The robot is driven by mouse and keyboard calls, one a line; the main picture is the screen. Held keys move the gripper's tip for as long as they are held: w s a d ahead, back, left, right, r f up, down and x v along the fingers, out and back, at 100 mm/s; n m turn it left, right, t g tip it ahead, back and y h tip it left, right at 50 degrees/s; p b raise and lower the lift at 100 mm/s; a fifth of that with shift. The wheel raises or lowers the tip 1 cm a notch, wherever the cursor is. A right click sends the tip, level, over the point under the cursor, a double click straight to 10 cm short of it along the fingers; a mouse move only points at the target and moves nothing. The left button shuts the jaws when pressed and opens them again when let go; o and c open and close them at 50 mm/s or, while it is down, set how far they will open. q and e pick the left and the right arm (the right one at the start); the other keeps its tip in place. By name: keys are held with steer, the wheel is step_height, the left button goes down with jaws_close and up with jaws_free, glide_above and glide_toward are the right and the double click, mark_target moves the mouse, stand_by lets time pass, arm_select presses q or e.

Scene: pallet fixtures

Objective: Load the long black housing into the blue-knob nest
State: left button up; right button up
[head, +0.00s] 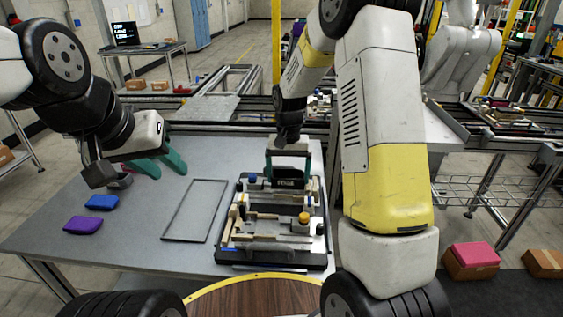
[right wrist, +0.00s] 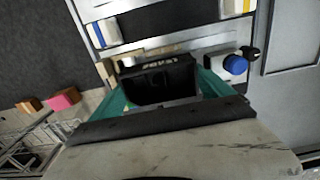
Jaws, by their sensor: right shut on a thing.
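The black housing (head: 288,184) is between the teal fingers of my right gripper (head: 287,170), which is shut on it. The housing (right wrist: 158,82) fills the middle of the right wrist view, with a finger at each side. It is at the far end of the pallet fixture (head: 272,257), beside the blue knob (head: 252,178); the knob (right wrist: 236,64) also shows right of the housing in the wrist view. I cannot tell whether the housing is seated or just above the nest. My left gripper (head: 168,168) is open and empty, fingers apart, over the table's far left.
A yellow knob (head: 303,218) stands on the fixture's near half. An empty grey frame outline (head: 164,222) lies left of the fixture. A conveyor runs behind.

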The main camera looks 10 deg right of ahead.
steer(key=shift+f, duration=0.2)
stand_by(0.4)
steer(key=shift+f, duration=0.5)
steer(key=o, duration=1.2)
steer(key=shift+r, duration=3.85)
